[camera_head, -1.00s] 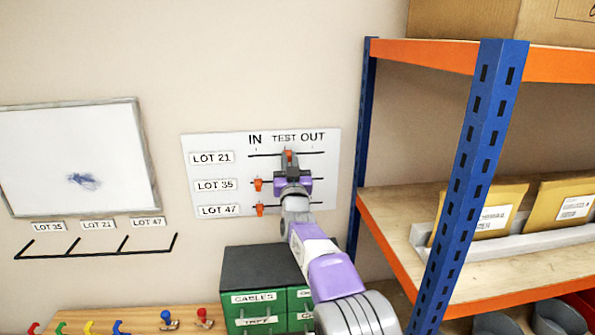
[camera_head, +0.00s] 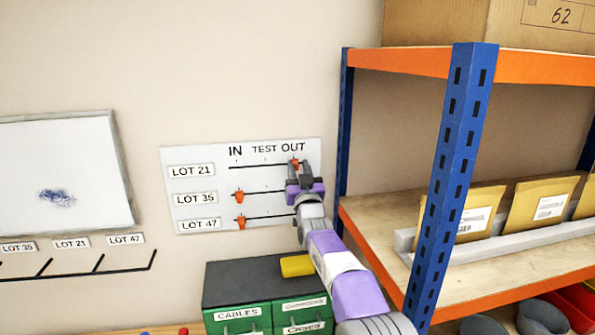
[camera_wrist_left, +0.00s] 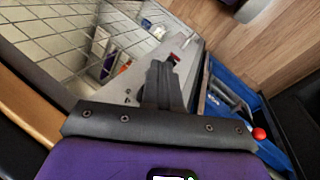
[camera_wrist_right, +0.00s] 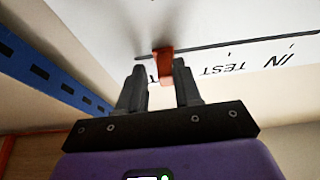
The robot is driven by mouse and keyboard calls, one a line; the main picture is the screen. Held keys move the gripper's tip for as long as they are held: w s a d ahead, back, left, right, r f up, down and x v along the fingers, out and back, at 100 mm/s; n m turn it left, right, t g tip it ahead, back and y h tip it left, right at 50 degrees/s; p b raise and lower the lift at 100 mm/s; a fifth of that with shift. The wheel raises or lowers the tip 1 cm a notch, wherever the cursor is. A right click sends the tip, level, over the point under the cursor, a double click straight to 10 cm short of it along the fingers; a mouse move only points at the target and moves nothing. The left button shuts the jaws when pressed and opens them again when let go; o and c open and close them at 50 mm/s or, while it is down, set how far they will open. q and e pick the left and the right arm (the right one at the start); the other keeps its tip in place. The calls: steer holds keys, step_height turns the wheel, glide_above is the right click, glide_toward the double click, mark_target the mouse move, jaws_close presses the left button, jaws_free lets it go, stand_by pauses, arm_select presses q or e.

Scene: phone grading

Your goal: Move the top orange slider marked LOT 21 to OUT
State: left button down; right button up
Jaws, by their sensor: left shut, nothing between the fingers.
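The orange LOT 21 slider (camera_head: 295,162) is on the top track of the white wall panel (camera_head: 180,220), under the word OUT. My right gripper (camera_head: 304,168) is at that slider. In the right wrist view the slider (camera_wrist_right: 163,66) stands between its two parted fingers, close against the right-hand finger, with a small gap on the other side. The LOT 35 slider (camera_head: 239,196) and LOT 47 slider (camera_head: 241,222) are near the left ends of their tracks, toward IN. My left gripper (camera_wrist_left: 170,62) shows only in its wrist view, shut and empty.
A shelf rack with a blue post (camera_head: 448,180) stands right of the panel, close to my right arm. A green drawer cabinet (camera_head: 240,314) is below, with a yellow object (camera_head: 297,266) on top. A whiteboard (camera_head: 90,165) hangs at left.

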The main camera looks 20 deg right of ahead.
steer(key=shift+o, duration=0.4)
steer(key=shift+r, duration=0.1)
steer(key=shift+s+a, duration=0.1)
steer(key=shift+s+f+b, duration=0.3)
steer(key=shift+s+b, duration=0.1)
steer(key=d+b+v, duration=0.1)
steer(key=b+v, duration=0.1)
steer(key=v, duration=0.4)
steer(key=shift+s+a+b, duration=0.3)
steer(key=shift+a+b, duration=0.05)
steer(key=shift+a, duration=0.15)
